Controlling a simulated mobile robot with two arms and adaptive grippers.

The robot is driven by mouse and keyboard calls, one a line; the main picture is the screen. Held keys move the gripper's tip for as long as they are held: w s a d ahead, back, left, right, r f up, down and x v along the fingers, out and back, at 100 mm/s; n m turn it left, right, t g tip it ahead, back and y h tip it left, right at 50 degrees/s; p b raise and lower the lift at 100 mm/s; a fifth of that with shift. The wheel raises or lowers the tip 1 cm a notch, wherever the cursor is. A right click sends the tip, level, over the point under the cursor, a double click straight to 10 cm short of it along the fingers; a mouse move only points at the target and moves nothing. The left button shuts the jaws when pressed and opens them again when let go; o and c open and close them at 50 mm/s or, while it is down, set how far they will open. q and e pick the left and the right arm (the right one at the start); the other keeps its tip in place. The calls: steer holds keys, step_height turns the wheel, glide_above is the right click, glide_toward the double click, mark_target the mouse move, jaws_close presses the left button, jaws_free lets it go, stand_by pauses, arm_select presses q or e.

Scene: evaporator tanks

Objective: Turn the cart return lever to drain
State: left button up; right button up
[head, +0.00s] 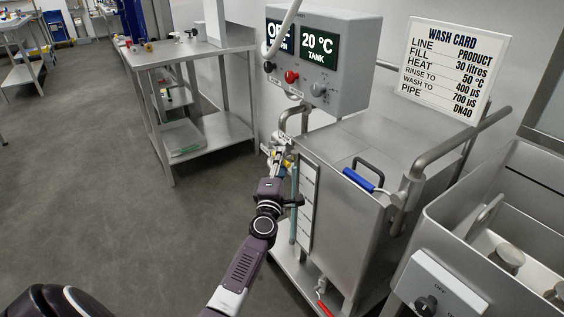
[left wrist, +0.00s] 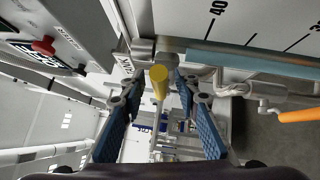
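A yellow lever handle (left wrist: 158,82) shows in the left wrist view, end-on, between the fingers of my left gripper (left wrist: 150,105). Gaps show between it and both blue finger pads, so the gripper is open around it and not closed on it. In the head view my left gripper (head: 278,163) is at the upper left corner of the steel tank cart (head: 345,225). It largely hides the lever there; only a bit of yellow shows. A small white tag (left wrist: 125,65) sits beside the lever; its text is not readable. My right gripper is not in view.
A blue-handled lever (head: 360,180) is on the cart's lid and a red-handled one (head: 324,308) low on its front. A control box (head: 325,60) hangs above. A steel sink (head: 500,230) stands right, a steel table (head: 200,50) behind left. The floor at left is clear.

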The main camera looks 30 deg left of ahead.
arm_select(q)
jaws_close()
steer(key=shift+f, duration=0.1)
stand_by(0.5)
